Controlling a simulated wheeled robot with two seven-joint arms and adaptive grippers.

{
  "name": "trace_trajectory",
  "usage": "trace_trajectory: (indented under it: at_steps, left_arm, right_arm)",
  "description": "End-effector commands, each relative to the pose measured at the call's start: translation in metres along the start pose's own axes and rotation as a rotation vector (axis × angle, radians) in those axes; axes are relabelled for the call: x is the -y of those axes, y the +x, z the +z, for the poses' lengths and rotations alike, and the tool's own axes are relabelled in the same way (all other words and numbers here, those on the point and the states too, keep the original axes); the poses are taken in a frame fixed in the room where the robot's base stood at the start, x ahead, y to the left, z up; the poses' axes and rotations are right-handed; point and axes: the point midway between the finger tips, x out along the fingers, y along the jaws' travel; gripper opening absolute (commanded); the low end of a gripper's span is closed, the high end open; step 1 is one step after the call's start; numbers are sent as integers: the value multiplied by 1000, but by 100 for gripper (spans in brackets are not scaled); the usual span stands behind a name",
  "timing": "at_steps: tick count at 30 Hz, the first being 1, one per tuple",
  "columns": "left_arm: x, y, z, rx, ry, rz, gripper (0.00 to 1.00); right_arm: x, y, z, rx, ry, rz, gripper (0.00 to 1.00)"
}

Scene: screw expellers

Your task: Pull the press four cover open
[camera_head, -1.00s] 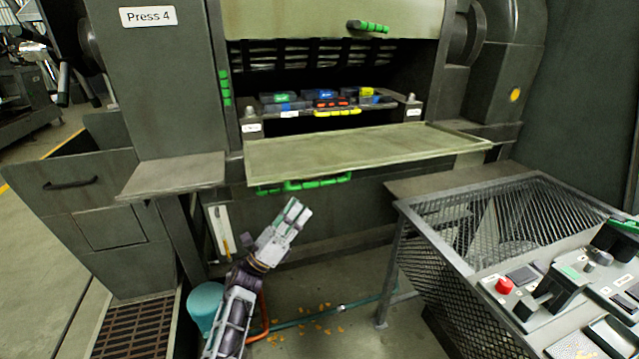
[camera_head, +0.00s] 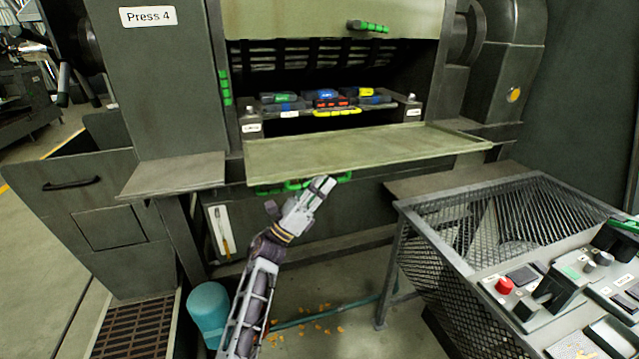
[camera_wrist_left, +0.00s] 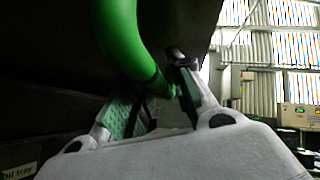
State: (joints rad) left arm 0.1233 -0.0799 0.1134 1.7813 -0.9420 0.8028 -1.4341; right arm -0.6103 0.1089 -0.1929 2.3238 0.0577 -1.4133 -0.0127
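Press 4 stands ahead with a flat olive cover panel (camera_head: 350,152) sticking out level below its opening. A green bar handle (camera_head: 265,189) is under the panel's front edge, partly hidden by my gripper. My left gripper (camera_head: 325,184) is raised at this handle. In the left wrist view the green handle (camera_wrist_left: 120,40) is large and close, curving down toward the space between the fingers of the left gripper (camera_wrist_left: 155,100). The fingers are apart; I cannot tell whether they touch the handle. My right gripper is not in view.
An upper panel (camera_head: 330,18) has another green handle (camera_head: 368,26). Coloured parts (camera_head: 325,98) sit inside the press. A mesh-sided stand (camera_head: 470,235) and a control panel (camera_head: 570,290) are at the right. A teal bucket (camera_head: 207,310) stands on the floor.

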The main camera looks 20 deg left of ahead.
Motion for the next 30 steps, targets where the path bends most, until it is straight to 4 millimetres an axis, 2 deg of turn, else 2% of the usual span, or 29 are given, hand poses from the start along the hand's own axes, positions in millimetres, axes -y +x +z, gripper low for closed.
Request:
trace_trajectory:
  at_steps: [6,12,27,30]
  left_arm:
    - [0,0,0,0,0,0,23]
    - [0,0,0,0,0,0,0]
    - [1,3,3,0,-9,10,0]
    - [3,6,7,1,-17,20,0]
  right_arm:
    - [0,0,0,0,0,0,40]
    - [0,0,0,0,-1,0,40]
    - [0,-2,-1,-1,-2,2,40]
    - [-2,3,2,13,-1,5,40]
